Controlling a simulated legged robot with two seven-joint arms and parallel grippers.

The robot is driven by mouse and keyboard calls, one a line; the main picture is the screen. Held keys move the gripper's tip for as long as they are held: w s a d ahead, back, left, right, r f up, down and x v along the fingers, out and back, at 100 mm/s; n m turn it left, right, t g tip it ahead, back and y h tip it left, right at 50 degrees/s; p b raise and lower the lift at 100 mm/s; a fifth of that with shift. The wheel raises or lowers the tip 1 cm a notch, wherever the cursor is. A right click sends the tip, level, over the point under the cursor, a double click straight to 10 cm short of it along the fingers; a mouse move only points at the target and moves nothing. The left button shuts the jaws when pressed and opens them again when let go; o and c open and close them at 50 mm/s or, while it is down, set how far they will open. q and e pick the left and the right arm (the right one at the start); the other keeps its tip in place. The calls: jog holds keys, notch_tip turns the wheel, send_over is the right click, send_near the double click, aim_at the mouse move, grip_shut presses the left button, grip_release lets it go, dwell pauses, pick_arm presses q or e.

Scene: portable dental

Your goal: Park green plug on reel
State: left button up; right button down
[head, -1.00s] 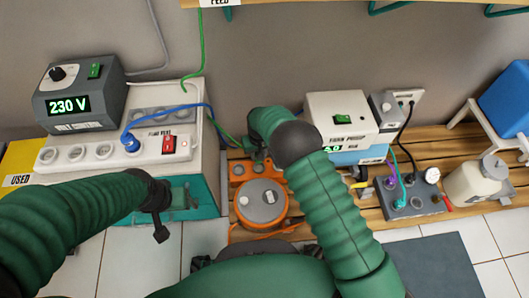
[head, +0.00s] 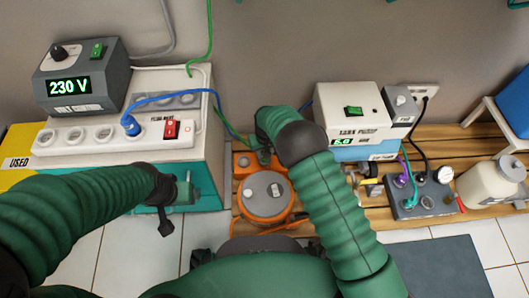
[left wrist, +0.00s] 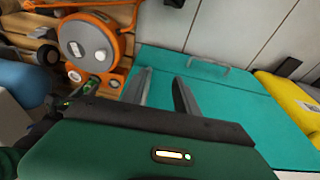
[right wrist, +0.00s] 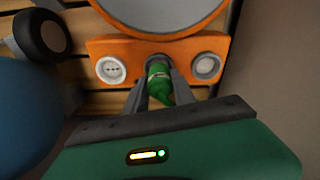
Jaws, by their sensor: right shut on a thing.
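The orange cable reel (head: 288,211) with a grey hub sits on the slatted bench. In the right wrist view its orange panel (right wrist: 110,46) has a round socket at each side. My right gripper (head: 262,157) is at this panel, shut on the green plug (right wrist: 158,84). The plug's front end is at the middle position between the two sockets; whether it is fully seated is hidden. The green cable (head: 209,40) comes down the wall behind the white power strip. My left gripper (left wrist: 162,88) is open and empty, above the teal case (left wrist: 235,100), with the reel (left wrist: 88,42) beyond.
A blue plug (head: 131,125) is in the white power strip (head: 75,137) below the 230 V unit (head: 84,77). A white pump box (head: 349,105) and a grey connector block (head: 424,203) stand right of my right arm.

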jog(key=shift+f+b, duration=0.5)
jog(key=shift+f, duration=0.4)
dwell(0.4)
jog(key=c, duration=1)
grip_release()
jog(key=shift+o, duration=0.2)
jog(key=shift+r, duration=0.15)
